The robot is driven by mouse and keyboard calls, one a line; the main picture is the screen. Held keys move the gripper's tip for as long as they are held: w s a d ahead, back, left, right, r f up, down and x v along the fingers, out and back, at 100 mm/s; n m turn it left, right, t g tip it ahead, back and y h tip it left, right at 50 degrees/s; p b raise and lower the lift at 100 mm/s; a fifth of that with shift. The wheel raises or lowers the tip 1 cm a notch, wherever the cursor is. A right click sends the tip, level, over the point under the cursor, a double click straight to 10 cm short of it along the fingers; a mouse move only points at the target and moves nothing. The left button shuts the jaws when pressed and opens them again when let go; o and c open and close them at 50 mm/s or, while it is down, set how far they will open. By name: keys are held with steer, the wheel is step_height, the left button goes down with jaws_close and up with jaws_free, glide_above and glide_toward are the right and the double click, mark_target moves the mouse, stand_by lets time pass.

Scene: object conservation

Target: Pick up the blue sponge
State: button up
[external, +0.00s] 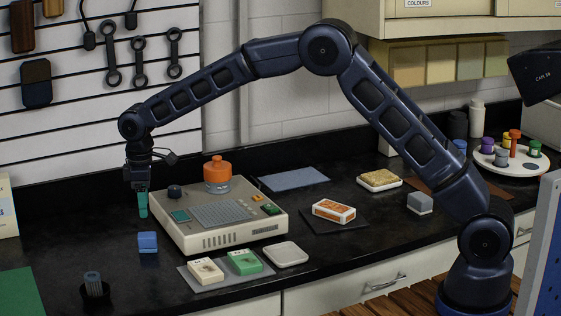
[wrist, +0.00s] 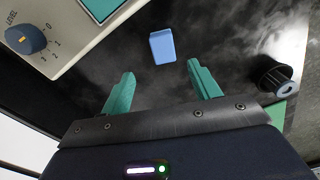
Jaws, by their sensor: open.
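The blue sponge (external: 148,242) is a small blue block on the black counter, left of the beige device. In the wrist view it (wrist: 162,46) lies beyond the fingertips, roughly centred between them. My gripper (external: 142,208) points down above the counter, behind and above the sponge in the external view. Its two teal fingers (wrist: 161,70) are spread apart with nothing between them.
The beige device (external: 240,237) with a knob and an orange jar (external: 217,175) stands right of my gripper. A dark ribbed holder (external: 95,289) is at the front left; it also shows in the wrist view (wrist: 272,76). Bare counter surrounds the sponge.

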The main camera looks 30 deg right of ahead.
mark_target(147, 234)
step_height(147, 234, down, 5)
steer(key=shift+f, duration=0.1)
steer(key=shift+s+a+f, duration=0.1)
steer(key=shift+s+f, duration=0.05)
steer(key=shift+f, duration=1.1)
steer(key=shift+s+f, duration=0.1)
steer(key=shift+f, duration=1.15)
steer(key=shift+c, duration=0.4)
steer(key=c, duration=1)
